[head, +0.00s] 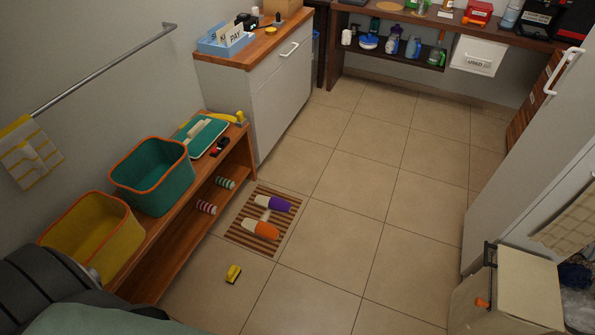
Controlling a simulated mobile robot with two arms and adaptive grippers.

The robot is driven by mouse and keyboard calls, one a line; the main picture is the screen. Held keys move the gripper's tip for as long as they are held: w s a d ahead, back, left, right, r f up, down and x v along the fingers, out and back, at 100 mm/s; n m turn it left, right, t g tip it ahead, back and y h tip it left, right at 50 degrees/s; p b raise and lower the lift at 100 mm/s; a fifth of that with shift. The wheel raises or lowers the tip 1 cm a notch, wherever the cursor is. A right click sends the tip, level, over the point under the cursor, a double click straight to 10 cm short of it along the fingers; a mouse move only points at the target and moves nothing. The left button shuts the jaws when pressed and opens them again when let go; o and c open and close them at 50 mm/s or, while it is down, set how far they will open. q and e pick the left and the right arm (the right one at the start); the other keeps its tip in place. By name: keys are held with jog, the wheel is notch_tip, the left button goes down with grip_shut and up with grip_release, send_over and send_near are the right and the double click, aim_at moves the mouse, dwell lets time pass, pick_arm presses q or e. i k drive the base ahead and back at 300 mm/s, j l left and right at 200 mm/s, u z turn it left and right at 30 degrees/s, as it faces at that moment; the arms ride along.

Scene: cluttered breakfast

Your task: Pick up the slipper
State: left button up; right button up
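Two slippers lie on a slatted wooden mat (236,232) on the tiled floor. One slipper has a purple upper (274,203) and a pale sole. The other slipper has an orange upper (262,229) and lies just in front of the purple one. Neither slipper is touched by a gripper. Both my grippers are out of view.
A low wooden bench (163,243) stands left of the mat, bearing a teal bin (160,180) and a yellow bin (95,230). A small yellow-and-black object (233,273) lies on the floor. A beige box (520,290) stands lower right. The middle floor is clear.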

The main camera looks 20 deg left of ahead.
aim_at(273, 203)
jog(key=i+l+u, duration=0.1)
jog(key=i+u, duration=0.15)
jog(key=i, duration=0.25)
jog(key=i+l+u, duration=0.25)
jog(key=i, duration=0.25)
jog(key=i+l+u, duration=0.2)
jog(key=i, duration=0.25)
